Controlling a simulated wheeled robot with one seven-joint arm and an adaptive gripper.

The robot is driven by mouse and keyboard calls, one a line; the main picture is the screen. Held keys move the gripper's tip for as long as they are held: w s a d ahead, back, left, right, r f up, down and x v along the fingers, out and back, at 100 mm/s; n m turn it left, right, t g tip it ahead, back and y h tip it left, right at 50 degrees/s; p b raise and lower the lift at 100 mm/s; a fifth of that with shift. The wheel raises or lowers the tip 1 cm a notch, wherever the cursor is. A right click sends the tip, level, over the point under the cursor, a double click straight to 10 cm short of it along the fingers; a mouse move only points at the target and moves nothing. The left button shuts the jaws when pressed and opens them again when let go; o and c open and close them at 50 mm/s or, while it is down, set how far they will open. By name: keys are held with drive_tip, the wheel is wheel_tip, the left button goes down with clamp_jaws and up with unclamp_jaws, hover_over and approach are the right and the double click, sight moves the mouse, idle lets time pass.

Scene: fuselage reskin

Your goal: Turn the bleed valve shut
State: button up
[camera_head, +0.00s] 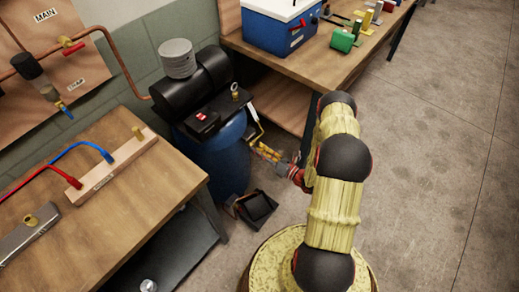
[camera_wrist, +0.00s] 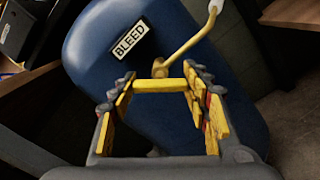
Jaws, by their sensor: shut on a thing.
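The bleed valve is on the blue tank (camera_head: 222,165), under a "BLEED" label (camera_wrist: 130,39). In the wrist view its short yellow crossbar handle (camera_wrist: 160,85) lies level between my fingers. A bent yellow tube (camera_wrist: 188,43) rises from behind the handle to the upper right and has a white end. My gripper (camera_wrist: 160,92) has yellow finger pads, one at each end of the crossbar, and is shut on it. In the head view my gripper (camera_head: 267,153) reaches left to the tank's right side, and the handle is too small to make out there.
A black compressor unit (camera_head: 192,82) sits on top of the tank. A small black open box (camera_head: 256,207) is on the floor below my gripper. Wooden benches stand at the left (camera_head: 110,205) and behind (camera_head: 345,66). The floor at the right is clear.

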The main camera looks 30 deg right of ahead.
drive_tip(key=m+p, duration=0.1)
drive_tip(key=m, duration=0.4)
drive_tip(key=shift+m, duration=0.3)
drive_tip(key=shift+m+p, duration=0.4)
drive_tip(key=shift+m, duration=1.7)
drive_tip(key=o, duration=1.2)
drive_tip(key=v, duration=1.2)
